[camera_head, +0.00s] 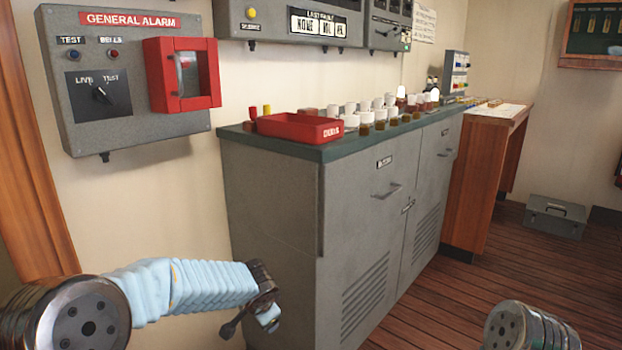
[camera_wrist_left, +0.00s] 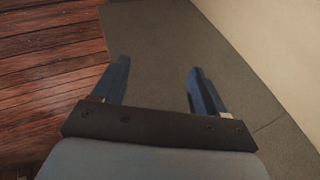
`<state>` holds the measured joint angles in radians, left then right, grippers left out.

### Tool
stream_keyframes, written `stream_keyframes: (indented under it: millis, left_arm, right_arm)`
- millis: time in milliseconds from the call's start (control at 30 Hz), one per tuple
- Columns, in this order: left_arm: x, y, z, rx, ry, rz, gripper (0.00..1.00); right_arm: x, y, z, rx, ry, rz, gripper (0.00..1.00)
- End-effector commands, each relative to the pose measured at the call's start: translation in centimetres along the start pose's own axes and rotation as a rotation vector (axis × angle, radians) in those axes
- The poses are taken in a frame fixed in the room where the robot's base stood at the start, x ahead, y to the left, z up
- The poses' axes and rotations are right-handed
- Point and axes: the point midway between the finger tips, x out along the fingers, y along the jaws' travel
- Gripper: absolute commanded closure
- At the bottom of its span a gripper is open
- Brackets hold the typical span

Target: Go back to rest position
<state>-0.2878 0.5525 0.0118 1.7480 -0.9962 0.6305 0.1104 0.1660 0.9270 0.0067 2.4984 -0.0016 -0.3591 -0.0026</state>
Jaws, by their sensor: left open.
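My left arm comes in from the left in the head view, with its gripper (camera_head: 252,322) low in front of the grey cabinet's near end. The left wrist view shows the left gripper (camera_wrist_left: 158,85) with its two blue fingers well apart and nothing between them. Below the fingers is a plain grey surface, with wooden floor to its left. Of my right arm only a rounded metal joint shows at the lower right of the head view; its gripper is out of the picture.
The grey cabinet (camera_head: 270,200) carries a red tray (camera_head: 300,127) and several white-capped jars (camera_head: 366,120). A general alarm panel (camera_head: 125,85) with a red box (camera_head: 182,75) hangs on the left wall. A grey case (camera_head: 556,216) lies on the clear wooden floor (camera_head: 480,290).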

Motion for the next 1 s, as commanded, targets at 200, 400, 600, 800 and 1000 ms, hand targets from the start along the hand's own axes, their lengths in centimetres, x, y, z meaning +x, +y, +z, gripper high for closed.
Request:
stream_keyframes:
  millis: [200, 400, 600, 800, 1000]
  left_arm:
    - [7.3, 15.3, 9.5, -0.319, -0.062, 0.447, 0.28]
    - [7.5, 26.4, 19.0, -0.811, -0.195, 0.623, 0.28]
    - [6.1, 30.1, 24.2, -1.058, -0.305, 0.585, 0.28]
    - [6.0, 30.4, 24.7, -1.077, -0.314, 0.577, 0.28]
    - [6.0, 30.4, 24.7, -1.077, -0.314, 0.577, 0.28]
  right_arm:
    - [-1.6, -0.8, 0.1, -0.004, -0.003, -0.003, 1.0]
    - [-2.9, -1.5, 0.2, -0.007, -0.007, -0.006, 1.0]
    - [-3.2, -1.8, 0.3, -0.009, -0.008, -0.007, 1.0]
    - [-3.2, -1.8, 0.3, -0.009, -0.008, -0.007, 1.0]
    - [-3.2, -1.8, 0.3, -0.009, -0.008, -0.007, 1.0]
